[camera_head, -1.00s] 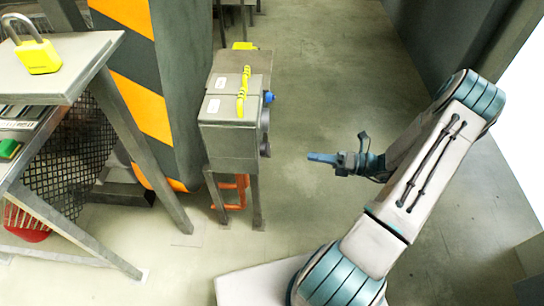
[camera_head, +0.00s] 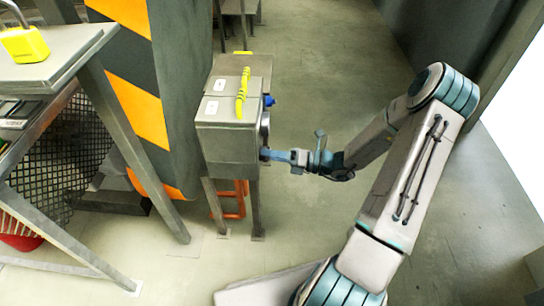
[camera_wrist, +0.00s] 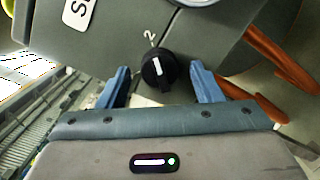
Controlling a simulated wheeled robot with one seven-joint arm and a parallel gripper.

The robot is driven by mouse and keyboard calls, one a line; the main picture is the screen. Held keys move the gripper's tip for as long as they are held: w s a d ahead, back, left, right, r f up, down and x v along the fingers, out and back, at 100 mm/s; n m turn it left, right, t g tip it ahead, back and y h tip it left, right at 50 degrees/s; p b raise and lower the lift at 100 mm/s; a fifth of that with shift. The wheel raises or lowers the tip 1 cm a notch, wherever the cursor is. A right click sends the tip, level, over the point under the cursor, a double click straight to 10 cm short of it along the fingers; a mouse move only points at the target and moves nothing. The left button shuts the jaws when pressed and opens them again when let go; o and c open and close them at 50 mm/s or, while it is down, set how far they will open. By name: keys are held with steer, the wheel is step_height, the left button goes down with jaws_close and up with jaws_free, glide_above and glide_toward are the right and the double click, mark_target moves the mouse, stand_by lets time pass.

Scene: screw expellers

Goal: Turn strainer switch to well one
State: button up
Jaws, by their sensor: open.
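A black round switch knob (camera_wrist: 158,70) with a white pointer mark sits on a grey box (camera_wrist: 100,35) in the wrist view. A white "2" and a dark seam show just above the knob. A white label with a partly cut-off "S" is at the upper left. My gripper (camera_wrist: 160,78) is open, with one blue finger on each side of the knob. I cannot tell whether the fingers touch it. In the head view my gripper (camera_head: 270,155) is at the right side of the grey box (camera_head: 226,145), and the knob is hidden there.
Yellow handles (camera_head: 242,92) and a blue part (camera_head: 269,101) are on the box. An orange and black striped column (camera_head: 140,110) stands left of it. A metal table (camera_head: 60,60) with a yellow padlock (camera_head: 24,44) is further left. The floor to the right is clear.

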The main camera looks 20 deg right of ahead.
steer(key=c, duration=1)
steer(key=n+p, duration=0.1)
steer(key=n, duration=0.5)
steer(key=n+g+y+p, duration=0.1)
steer(key=n+p, duration=0.1)
steer(key=n, duration=0.5)
steer(key=n+y+p, duration=0.1)
steer(key=n, duration=0.5)
steer(key=shift+w+d+f+g+p, duration=0.15)
steer(key=shift+w+f+g+p, duration=0.1)
steer(key=shift+g+p, duration=0.15)
steer(key=shift+n, duration=0.4)
